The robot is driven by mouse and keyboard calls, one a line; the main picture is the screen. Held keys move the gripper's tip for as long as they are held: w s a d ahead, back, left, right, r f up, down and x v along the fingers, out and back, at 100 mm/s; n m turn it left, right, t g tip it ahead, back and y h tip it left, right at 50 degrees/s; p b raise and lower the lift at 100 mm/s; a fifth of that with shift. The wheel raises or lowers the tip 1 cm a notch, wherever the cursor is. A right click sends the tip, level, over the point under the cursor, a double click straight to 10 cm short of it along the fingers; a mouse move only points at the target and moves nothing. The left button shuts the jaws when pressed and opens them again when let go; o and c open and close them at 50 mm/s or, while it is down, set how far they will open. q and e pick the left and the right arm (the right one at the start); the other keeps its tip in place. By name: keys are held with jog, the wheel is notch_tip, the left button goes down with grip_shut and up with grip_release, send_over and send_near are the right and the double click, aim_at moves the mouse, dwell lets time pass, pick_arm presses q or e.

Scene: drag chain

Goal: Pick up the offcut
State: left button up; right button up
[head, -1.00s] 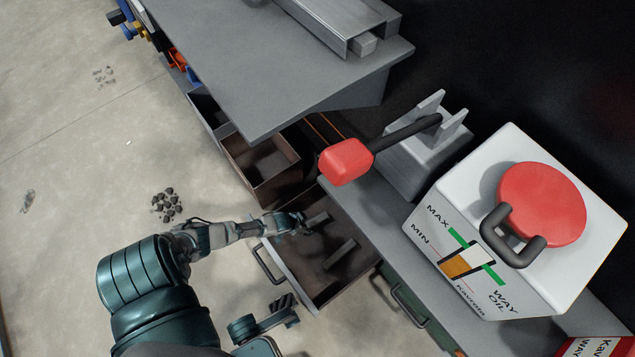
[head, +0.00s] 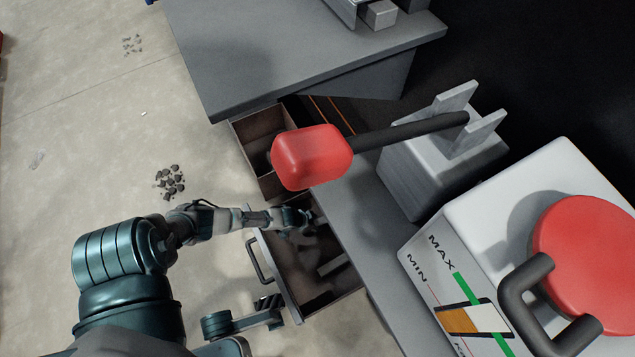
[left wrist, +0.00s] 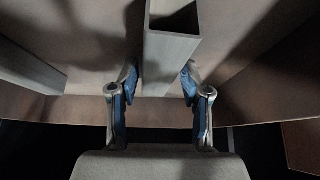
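My left gripper (head: 304,226) reaches down into an open drawer (head: 290,284). In the left wrist view, a hollow grey square tube offcut (left wrist: 170,52) stands out between the two fingers of my left gripper (left wrist: 158,78), its open end toward the top. The fingers are apart, one on each side of it; a gap shows at the right finger, and I cannot tell whether the left finger touches. A second grey piece (left wrist: 28,70) lies left in that view, and a light bar (head: 334,264) shows in the drawer in the head view.
A second open drawer (head: 262,160) stands beside this one. A grey bench top (head: 270,50) overhangs the drawers. A red-knobbed lever (head: 312,158) and a white oil tank (head: 480,250) are at the right. Dark chips (head: 170,182) lie on the open floor at left.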

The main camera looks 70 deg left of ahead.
pick_arm(q)
grip_shut()
